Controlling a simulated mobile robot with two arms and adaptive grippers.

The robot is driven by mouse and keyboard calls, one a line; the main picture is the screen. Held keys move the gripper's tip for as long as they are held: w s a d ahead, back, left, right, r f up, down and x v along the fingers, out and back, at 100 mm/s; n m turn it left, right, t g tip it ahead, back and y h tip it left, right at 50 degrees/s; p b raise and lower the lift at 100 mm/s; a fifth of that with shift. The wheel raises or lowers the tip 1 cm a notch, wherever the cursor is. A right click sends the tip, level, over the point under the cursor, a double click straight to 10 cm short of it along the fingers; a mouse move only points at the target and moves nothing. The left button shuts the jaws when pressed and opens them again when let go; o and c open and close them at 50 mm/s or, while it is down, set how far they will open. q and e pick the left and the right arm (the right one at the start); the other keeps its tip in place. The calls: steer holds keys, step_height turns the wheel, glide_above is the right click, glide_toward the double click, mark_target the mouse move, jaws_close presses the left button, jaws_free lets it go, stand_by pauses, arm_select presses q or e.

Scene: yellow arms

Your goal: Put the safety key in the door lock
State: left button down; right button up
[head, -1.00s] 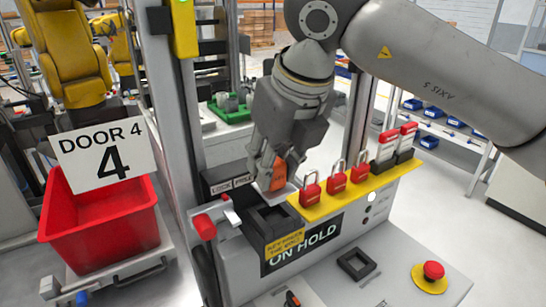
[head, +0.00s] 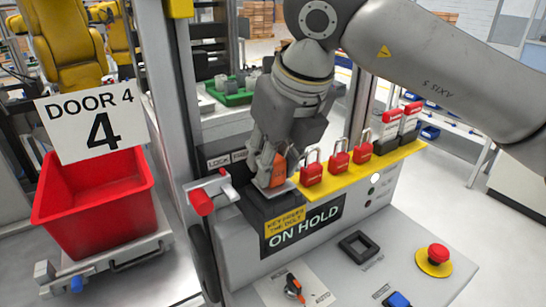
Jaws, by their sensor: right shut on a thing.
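My right gripper (head: 270,172) points down and is shut on an orange-handled piece (head: 280,168), which looks like the safety key. A pale flat plate (head: 268,188) shows under the orange part. The black door lock block (head: 265,206) stands directly below, with a yellow label "key frees the bolt" on its front. The plate and gripper cover the opening on its top, so I cannot tell whether the key is inside it or just above. My left gripper is not in view.
Red padlocks (head: 339,160) stand on a yellow shelf (head: 360,165) just right of my gripper. A red-ended handle (head: 201,201) sticks out left of the lock. The panel below has a black square frame (head: 358,246), a red button (head: 438,253) and an orange-handled switch (head: 294,287).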

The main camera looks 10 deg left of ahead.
steer(key=o, duration=1.1)
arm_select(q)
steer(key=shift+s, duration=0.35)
arm_select(e)
steer(key=shift+r, duration=0.1)
steer(key=v, duration=1.2)
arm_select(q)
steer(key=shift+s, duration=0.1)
